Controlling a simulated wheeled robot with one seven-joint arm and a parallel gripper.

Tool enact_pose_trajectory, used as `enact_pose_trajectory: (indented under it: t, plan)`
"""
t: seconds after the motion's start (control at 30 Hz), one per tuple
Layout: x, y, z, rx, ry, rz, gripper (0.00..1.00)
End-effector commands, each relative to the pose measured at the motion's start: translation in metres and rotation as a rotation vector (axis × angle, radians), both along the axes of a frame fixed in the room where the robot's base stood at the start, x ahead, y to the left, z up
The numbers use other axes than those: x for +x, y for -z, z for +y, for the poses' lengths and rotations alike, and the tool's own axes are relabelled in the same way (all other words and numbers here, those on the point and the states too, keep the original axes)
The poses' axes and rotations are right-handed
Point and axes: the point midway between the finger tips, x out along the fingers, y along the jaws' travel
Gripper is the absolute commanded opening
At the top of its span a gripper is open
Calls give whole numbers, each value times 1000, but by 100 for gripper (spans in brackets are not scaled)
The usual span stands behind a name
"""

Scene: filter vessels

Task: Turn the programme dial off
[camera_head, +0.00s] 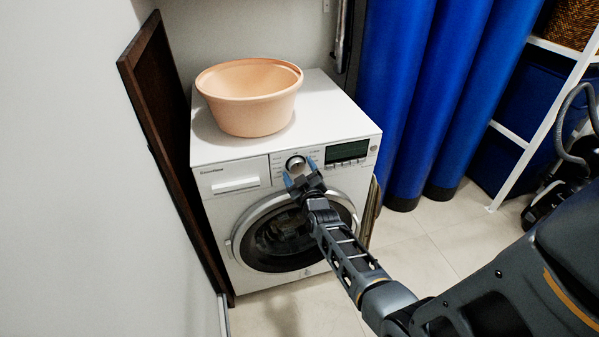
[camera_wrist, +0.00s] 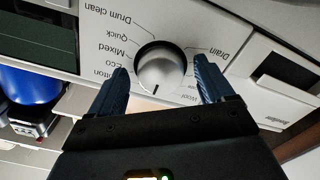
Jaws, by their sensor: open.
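The programme dial (camera_head: 296,164) is a round silver knob on the front panel of the white washing machine (camera_head: 228,152). In the wrist view the dial (camera_wrist: 161,68) sits upside down among printed labels such as Drain, Quick, Mixed and Drum clean. A dark mark on its face points toward the bottom of that view. My gripper (camera_wrist: 163,84) is open, with one blue finger on each side of the dial. I cannot tell whether the fingers touch it. In the head view my gripper (camera_head: 301,178) is in front of the panel and partly covers the dial's surroundings.
A peach basin (camera_head: 250,105) stands on top of the machine. A dark display (camera_head: 347,151) is right of the dial, and a detergent drawer (camera_head: 235,184) is left. The round glass door (camera_head: 275,240) is below. A brown board (camera_head: 165,120) leans at the left.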

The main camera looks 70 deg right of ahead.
Motion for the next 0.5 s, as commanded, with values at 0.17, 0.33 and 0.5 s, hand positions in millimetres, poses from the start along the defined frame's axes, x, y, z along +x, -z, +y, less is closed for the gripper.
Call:
enact_pose_trajectory:
  t: [0.17, 0.33, 0.5]
  plan:
    - [-4, 0, 5, 0, -1, 0, 81]
    - [-19, 0, 23, 2, -2, 1, 81]
    - [-37, 0, 43, 1, 0, 1, 81]
